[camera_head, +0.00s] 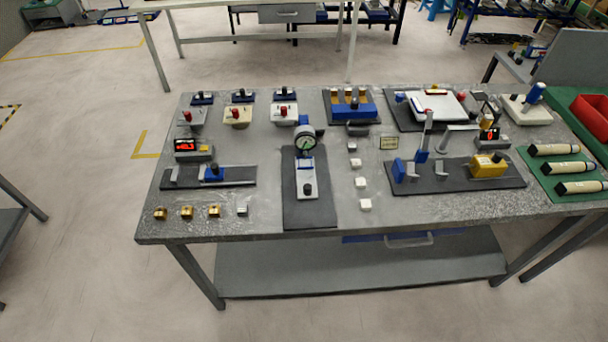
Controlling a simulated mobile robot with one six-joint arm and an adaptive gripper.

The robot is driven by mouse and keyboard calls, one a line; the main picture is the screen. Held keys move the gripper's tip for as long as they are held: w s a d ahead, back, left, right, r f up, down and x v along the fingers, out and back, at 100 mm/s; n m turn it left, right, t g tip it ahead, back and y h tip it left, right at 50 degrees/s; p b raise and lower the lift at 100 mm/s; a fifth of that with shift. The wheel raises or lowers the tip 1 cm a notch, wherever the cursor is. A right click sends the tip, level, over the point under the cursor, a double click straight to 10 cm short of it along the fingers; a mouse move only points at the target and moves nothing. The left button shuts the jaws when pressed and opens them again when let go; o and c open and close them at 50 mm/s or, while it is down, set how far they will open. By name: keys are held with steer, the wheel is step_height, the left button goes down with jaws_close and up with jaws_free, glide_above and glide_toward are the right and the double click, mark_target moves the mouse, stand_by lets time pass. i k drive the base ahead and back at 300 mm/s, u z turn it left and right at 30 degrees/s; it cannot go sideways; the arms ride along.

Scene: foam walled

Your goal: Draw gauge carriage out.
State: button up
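A round dial gauge (305,142) stands on a blue mount at the middle of the grey bench. In front of it a white slide-like piece (307,178) with a dark knob (308,189) near its front end lies on a dark grey plate (318,214). The plate runs lengthwise to the bench's front edge. Which part is the carriage, and how it joins the gauge, is too small to tell. My gripper is not in view.
Left is a dark rail with a blue slider (213,173) and a red display (186,146). White blocks (361,182) line the plate's right; brass pieces (187,212) stand front left. A right-hand fixture holds a yellow box (488,165). Floor before the bench is clear.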

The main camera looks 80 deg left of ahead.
mark_target(305, 169)
steer(key=u, duration=2.05)
steer(key=i, duration=0.1)
steer(key=u, duration=0.9)
